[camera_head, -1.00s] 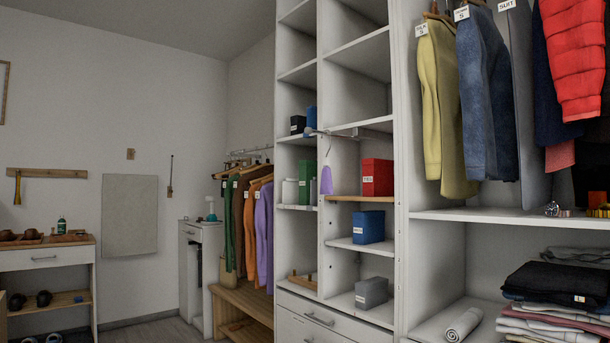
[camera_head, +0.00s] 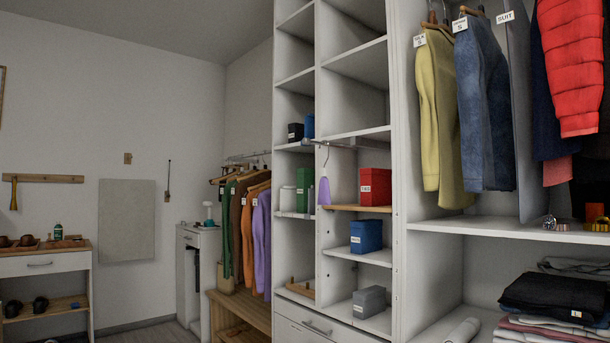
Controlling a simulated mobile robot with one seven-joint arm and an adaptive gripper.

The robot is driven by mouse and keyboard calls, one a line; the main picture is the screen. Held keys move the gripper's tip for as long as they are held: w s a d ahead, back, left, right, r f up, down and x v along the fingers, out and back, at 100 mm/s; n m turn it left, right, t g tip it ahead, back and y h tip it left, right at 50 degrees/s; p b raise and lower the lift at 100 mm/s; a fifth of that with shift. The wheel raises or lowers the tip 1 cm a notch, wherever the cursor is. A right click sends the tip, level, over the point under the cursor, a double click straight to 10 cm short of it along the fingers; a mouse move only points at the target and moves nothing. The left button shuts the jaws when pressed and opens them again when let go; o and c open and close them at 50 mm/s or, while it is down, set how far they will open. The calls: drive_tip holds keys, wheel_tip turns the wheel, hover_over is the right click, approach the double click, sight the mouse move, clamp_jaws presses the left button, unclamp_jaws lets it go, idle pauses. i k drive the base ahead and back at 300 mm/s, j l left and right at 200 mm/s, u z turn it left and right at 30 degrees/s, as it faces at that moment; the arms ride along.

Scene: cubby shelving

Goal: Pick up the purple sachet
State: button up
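The purple sachet (camera_head: 324,191) hangs from a thin hook at the front of the cubby shelving, near the upright between the two columns of cubbies. It hangs left of a red box (camera_head: 375,187) and right of a green box (camera_head: 304,190). It looks like a small tapered pouch and is seen from some distance. My gripper is not in view, and nothing is seen touching the sachet.
The red box stands on a wooden shelf (camera_head: 360,208). A blue box (camera_head: 366,236) and a grey box (camera_head: 369,302) stand in cubbies below. A metal rail (camera_head: 336,144) runs above the sachet. Hanging clothes (camera_head: 485,110) are at right. A wooden bench (camera_head: 240,309) stands at left.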

sight(324, 196)
drive_tip(key=i+j+z, duration=0.1)
drive_tip(key=z, duration=0.85)
drive_tip(key=i+j+z, duration=0.1)
drive_tip(key=j+z, duration=0.25)
drive_tip(key=i+j+z, duration=0.1)
drive_tip(key=j+z, duration=0.5)
drive_tip(key=j, duration=0.45)
drive_tip(key=i, duration=0.05)
